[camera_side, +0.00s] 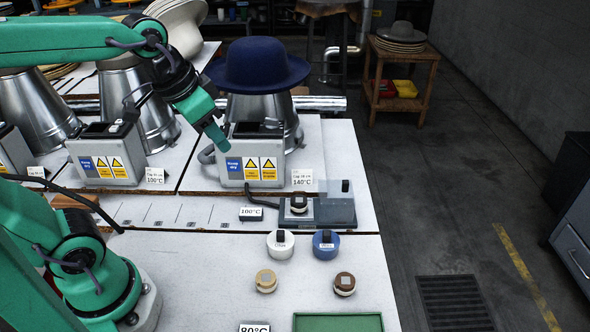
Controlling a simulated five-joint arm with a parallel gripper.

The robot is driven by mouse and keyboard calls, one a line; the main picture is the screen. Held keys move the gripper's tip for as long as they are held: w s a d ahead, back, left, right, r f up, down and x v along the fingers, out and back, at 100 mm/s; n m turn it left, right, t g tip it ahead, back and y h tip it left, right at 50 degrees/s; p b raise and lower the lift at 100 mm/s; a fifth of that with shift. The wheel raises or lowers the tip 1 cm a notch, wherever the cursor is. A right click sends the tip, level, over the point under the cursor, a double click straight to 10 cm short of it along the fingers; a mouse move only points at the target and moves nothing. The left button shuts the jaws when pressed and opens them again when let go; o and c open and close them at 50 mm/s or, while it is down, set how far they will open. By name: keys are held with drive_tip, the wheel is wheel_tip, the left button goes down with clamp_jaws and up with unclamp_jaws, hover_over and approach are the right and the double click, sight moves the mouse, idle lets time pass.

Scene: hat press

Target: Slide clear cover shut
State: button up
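The clear cover (330,187) appears as a pale see-through panel with a dark knob (345,186) near its right end. It stands at the right part of a low grey housing (336,212) on the bench. A dark round piece with a light band (298,204) sits at the housing's left part and looks uncovered. My gripper (219,143) is up and to the left of the cover, pointing down in front of the 140°C control box. It is well apart from the cover and holds nothing that I can see. Its finger gap cannot be made out.
The control box (252,160) stands behind and left of the housing, with a blue hat (258,66) on a metal form. White (280,244) and blue (326,244) round pieces, two smaller discs and a green tray (338,322) are in front. A cable runs to the housing's left.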

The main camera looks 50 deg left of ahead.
drive_tip(key=w+d+m+g, duration=0.1)
drive_tip(key=w+d+m, duration=0.15)
drive_tip(key=w, duration=0.55)
drive_tip(key=m+g, duration=0.4)
drive_tip(key=m, duration=0.1)
hover_over(346, 181)
wheel_tip(346, 181, down, 10)
drive_tip(key=shift+s+a+f, duration=0.1)
drive_tip(key=shift+s, duration=0.05)
drive_tip(key=shift+f, duration=0.15)
drive_tip(key=shift+f, duration=0.15)
drive_tip(key=shift+f, duration=3.75)
clamp_jaws()
